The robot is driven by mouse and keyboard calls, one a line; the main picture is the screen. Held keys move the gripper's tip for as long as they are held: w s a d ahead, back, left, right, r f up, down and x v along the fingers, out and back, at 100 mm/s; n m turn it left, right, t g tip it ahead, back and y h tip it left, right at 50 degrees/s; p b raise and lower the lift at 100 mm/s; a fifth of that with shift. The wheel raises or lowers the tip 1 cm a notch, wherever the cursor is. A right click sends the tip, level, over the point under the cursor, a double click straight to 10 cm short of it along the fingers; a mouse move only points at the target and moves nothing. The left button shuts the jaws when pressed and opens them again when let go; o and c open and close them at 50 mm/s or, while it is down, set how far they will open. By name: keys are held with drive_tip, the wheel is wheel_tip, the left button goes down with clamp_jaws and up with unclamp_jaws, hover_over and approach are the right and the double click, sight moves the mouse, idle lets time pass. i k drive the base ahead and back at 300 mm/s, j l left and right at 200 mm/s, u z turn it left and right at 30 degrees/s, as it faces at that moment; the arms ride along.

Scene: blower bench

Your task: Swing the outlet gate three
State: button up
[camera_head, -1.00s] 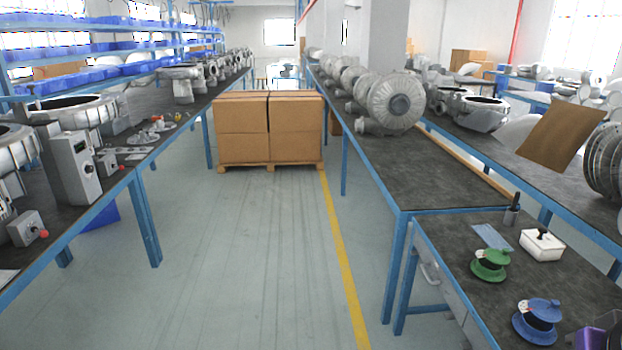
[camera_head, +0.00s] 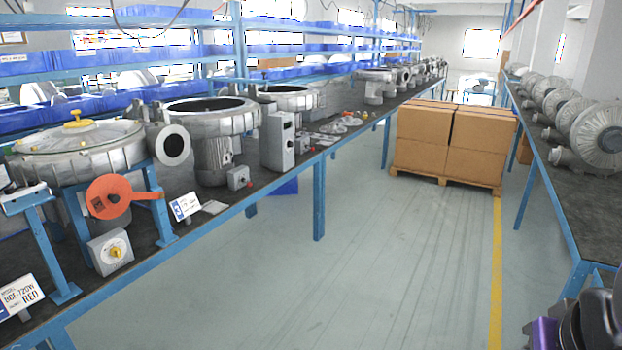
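An orange-red round plate with a short arm (camera_head: 108,197), possibly the outlet gate, is at the left bench's front in the head view. It stands upright between blue posts, below and in front of a large grey blower (camera_head: 85,150). The blower's round outlet (camera_head: 173,146) faces outward with a dark opening. Whether the plate is hinged to the outlet I cannot tell. A dark and purple part of my arm shows at the lower right corner, far from the plate. My gripper's fingers are not visible.
More blowers line the left bench. Stacked cartons (camera_head: 450,140) stand on a pallet. The aisle floor (camera_head: 390,270) is clear.

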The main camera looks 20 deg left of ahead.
sight(109, 196)
drive_tip(key=u, duration=2)
drive_tip(key=i+l, duration=0.2)
drive_tip(key=i, duration=0.3)
